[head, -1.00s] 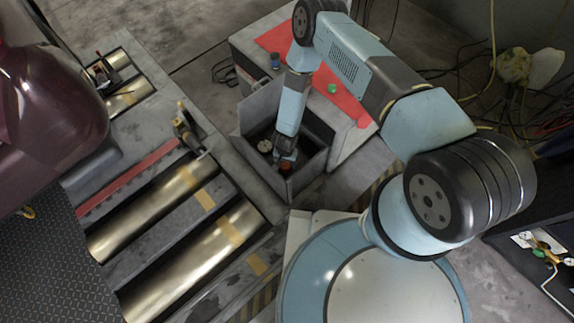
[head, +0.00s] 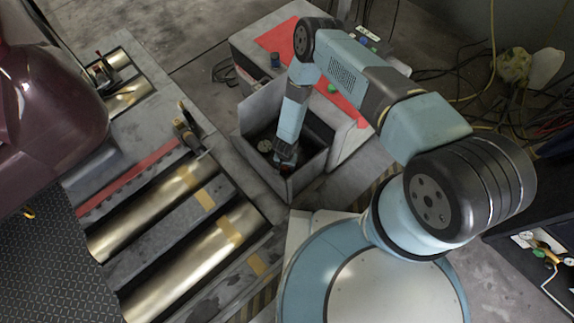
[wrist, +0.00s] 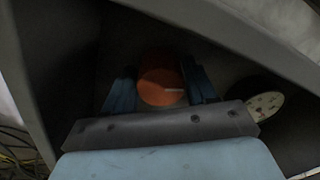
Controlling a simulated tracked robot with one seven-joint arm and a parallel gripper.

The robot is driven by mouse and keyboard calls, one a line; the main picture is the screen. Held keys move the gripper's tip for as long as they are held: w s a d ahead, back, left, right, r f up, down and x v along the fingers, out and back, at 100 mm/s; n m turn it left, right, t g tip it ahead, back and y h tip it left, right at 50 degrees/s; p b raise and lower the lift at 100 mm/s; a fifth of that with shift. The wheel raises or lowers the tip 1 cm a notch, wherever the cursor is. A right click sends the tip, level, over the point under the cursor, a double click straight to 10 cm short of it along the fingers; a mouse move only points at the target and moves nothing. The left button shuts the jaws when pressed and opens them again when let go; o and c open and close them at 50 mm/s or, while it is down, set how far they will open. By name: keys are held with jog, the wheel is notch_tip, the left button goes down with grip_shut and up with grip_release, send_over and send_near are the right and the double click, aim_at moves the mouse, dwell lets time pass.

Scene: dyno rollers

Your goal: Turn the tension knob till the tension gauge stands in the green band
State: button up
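The tension knob (wrist: 162,82) is orange-red with a pale line on its face. In the wrist view it lies between the two blue fingers of my gripper (wrist: 161,92). The fingers are apart, one on each side of it; whether they touch it I cannot tell. In the head view my gripper (head: 286,157) points down into an open grey box (head: 309,172) and hides most of the knob. The round pale gauge (wrist: 265,105) is right of the knob in the wrist view, partly cut off by my gripper's body. In the head view the gauge (head: 264,146) is small; its needle and band cannot be read.
The box's upright walls stand close around my gripper.

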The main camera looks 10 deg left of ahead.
jog(key=c, duration=0.7)
jog(key=shift+o, duration=0.2)
jog(key=shift+m, duration=0.6)
jog(key=o, duration=1)
jog(key=shift+o, duration=0.2)
jog(key=shift+r, duration=0.15)
notch_tip(320, 180, up, 14)
jog(key=shift+d, duration=0.2)
jog(key=shift+s, duration=0.15)
